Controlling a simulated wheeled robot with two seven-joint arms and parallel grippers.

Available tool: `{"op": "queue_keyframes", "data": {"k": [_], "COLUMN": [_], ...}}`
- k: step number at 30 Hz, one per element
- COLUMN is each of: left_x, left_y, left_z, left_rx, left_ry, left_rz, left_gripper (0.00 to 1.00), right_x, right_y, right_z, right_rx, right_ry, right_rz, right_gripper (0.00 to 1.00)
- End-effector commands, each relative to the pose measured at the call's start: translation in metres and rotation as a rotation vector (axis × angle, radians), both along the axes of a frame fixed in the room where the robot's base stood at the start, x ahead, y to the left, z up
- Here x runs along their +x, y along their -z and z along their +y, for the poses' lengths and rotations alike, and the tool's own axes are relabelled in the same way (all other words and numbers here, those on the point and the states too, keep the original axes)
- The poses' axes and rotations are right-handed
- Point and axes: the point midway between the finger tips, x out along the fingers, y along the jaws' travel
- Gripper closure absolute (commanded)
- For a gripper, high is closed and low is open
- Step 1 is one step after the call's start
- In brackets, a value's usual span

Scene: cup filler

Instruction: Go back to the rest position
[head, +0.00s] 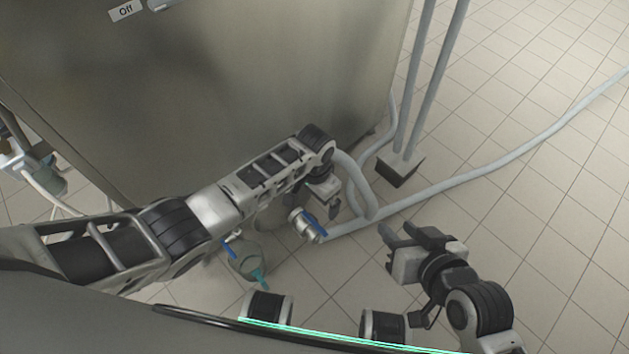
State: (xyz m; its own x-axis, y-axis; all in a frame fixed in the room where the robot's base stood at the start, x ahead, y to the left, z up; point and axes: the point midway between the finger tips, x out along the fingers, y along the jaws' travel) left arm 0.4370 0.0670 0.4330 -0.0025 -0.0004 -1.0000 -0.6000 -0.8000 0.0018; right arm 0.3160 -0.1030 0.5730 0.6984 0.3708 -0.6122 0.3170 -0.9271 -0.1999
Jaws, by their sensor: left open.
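My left arm reaches in from the left across the front of the metal cabinet (220,90). My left gripper (320,205) points down at its end, open, close above a metal valve with a blue handle (304,224). I see nothing between its fingers, though the arm partly hides it. My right gripper (392,236) is at the lower right, over the tiled floor, apart from the valve. Its fingers look spread and empty.
Pale hoses (480,172) run from the valve area across the floor to the right. Two upright pipes rise from a dark-sided block (400,168). A round fitting with blue and teal parts (247,262) lies under my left arm. The tiled floor at right is mostly clear.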

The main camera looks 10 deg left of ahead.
Motion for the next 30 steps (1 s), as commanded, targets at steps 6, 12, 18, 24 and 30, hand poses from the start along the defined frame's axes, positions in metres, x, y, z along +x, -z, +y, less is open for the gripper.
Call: {"op": "queue_keyframes", "data": {"k": [6,12,18,24,30], "left_x": [0.000,0.000,0.000,0.000,0.000], "left_y": [-0.017,-0.017,-0.017,-0.020,-0.055], "left_z": [0.000,0.000,0.000,0.000,0.000], "left_rx": [0.000,0.000,0.000,0.000,-0.001], "left_ry": [-0.001,-0.001,-0.001,-0.001,-0.001], "left_rz": [0.001,0.001,0.001,0.001,0.001], "left_gripper": [0.00,0.00,0.00,0.00,0.00], "right_x": [-0.002,-0.002,-0.002,-0.001,-0.004], "right_y": [-0.013,-0.012,-0.013,-0.016,-0.055], "right_z": [-0.003,-0.004,-0.004,-0.004,-0.011], "right_rx": [-0.003,-0.003,-0.003,-0.002,-0.004], "right_ry": [0.012,0.013,0.013,0.015,0.042], "right_rz": [-0.015,-0.018,-0.018,-0.021,-0.054], "right_gripper": [0.64,0.64,0.64,0.64,0.64]}}
